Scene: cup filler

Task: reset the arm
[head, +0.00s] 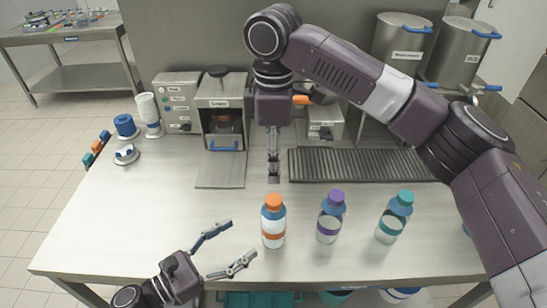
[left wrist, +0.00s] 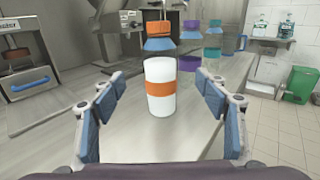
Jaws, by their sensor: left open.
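My left gripper (head: 241,239) is open at the front of the table. Its fingers point toward a bottle with an orange cap and orange band (head: 273,226). The bottle stands upright just ahead of the fingertips, apart from them in the head view. In the left wrist view, the same bottle (left wrist: 160,100) shows centred between the spread fingers. My right arm comes in from the right, and its gripper (head: 273,178) hangs downward over the table behind the orange-capped bottle. Its fingers show edge-on, so its opening is unclear.
A purple-capped bottle (head: 330,222) and a teal-capped bottle (head: 394,222) stand right of the orange one. A machine (head: 220,105) and a ribbed drip tray (head: 360,165) are behind. Steel canisters (head: 400,42) stand at the back right. The table's left front is clear.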

